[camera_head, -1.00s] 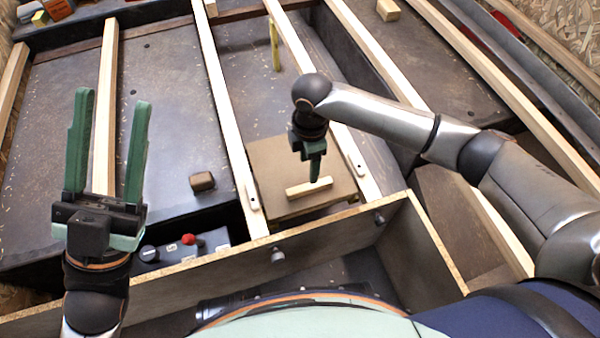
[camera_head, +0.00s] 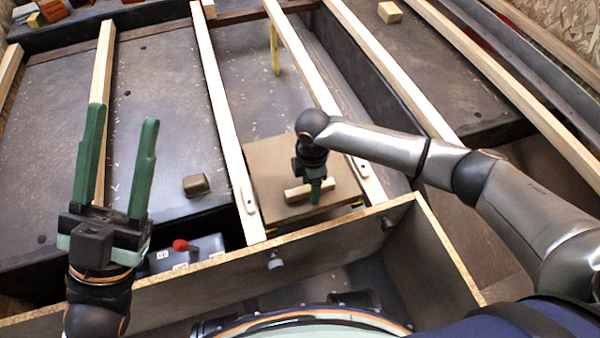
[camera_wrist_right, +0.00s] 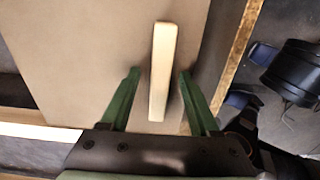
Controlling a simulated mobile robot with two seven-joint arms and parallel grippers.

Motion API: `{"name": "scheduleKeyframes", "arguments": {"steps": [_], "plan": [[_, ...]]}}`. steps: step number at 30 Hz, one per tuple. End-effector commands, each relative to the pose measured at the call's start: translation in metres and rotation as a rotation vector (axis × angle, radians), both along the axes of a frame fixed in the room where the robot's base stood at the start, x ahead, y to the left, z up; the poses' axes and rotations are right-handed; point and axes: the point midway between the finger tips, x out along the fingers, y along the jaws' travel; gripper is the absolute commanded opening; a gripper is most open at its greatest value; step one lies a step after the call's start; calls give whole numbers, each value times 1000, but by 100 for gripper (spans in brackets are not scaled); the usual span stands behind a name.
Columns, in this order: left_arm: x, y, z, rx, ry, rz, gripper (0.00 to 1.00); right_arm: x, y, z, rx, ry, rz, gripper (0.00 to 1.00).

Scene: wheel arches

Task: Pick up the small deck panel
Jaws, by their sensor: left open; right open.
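The small deck panel (camera_head: 270,165) is a brown square board lying between two pale wooden beams, with a light wooden grip bar (camera_head: 297,191) on top. In the right wrist view the panel (camera_wrist_right: 85,55) fills the left and middle, and the bar (camera_wrist_right: 162,60) runs lengthwise between the fingers. My right gripper (camera_head: 315,190) is open, pointing down at the bar; its fingers (camera_wrist_right: 160,72) lie on either side with gaps showing. I cannot tell how far the tips are above the panel. My left gripper (camera_head: 123,114) is open, empty and pointing up, far left of the panel.
Long pale beams (camera_head: 222,110) run beside the panel. A plywood-edged wall (camera_head: 330,237) stands just in front of it. A small brown block (camera_head: 196,185) and a grey box with a red knob (camera_head: 181,245) lie to the left. A yellow upright piece (camera_head: 274,48) stands behind.

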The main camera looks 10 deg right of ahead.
Motion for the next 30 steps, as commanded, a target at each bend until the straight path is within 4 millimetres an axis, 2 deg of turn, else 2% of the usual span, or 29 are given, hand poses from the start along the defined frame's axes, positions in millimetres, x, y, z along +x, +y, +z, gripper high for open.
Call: {"name": "scheduleKeyframes", "arguments": {"steps": [4,20,30], "plan": [[-1,-1,1,7,-2,-4,50,0,0,1,0,0,0,61],[-1,-1,1,5,-4,-3,50,0,0,1,0,-1,0,2],[0,0,2,0,-5,-1,50,0,0,1,0,-1,0,0]]}}
